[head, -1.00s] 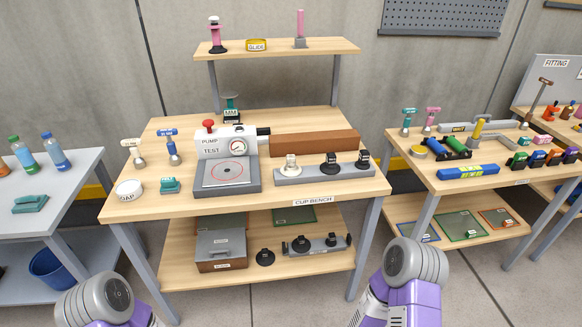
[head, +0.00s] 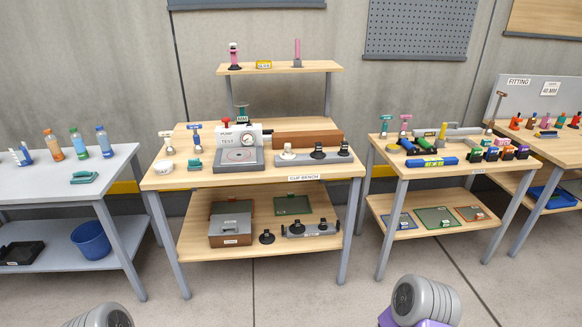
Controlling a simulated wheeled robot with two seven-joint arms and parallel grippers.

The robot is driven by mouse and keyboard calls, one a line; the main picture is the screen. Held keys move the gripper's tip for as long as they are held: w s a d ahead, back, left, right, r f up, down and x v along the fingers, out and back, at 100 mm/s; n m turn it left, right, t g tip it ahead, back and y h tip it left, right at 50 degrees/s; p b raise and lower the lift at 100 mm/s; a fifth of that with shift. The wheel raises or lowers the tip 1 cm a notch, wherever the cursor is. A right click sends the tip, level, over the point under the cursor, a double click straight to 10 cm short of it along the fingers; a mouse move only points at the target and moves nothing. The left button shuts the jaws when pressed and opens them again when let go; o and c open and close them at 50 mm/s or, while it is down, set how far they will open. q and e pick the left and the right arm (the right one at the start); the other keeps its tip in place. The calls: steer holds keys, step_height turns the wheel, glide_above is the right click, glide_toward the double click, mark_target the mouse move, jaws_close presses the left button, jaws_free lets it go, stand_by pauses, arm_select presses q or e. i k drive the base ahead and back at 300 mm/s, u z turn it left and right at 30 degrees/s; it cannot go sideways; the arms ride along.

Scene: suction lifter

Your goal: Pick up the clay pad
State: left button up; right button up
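No label that I can read names the clay pad. A low teal pad-like piece (head: 84,177) lies flat on the grey table at the left, near its front right part. A smaller teal block (head: 194,165) stands on the cup bench beside a round white tub (head: 165,166); I cannot tell which of these, if either, is the clay pad.
The grey table (head: 40,205) also holds several bottles at its back. A blue bucket (head: 91,240) stands on its lower shelf. The wooden cup bench (head: 250,180) with a pump tester (head: 238,150) stands in the middle. Open floor lies in front of the tables.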

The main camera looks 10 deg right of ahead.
mark_target(287, 155)
steer(key=u, duration=0.65)
steer(key=i, duration=0.55)
steer(key=u, duration=0.6)
steer(key=i, duration=0.95)
steer(key=z, duration=0.3)
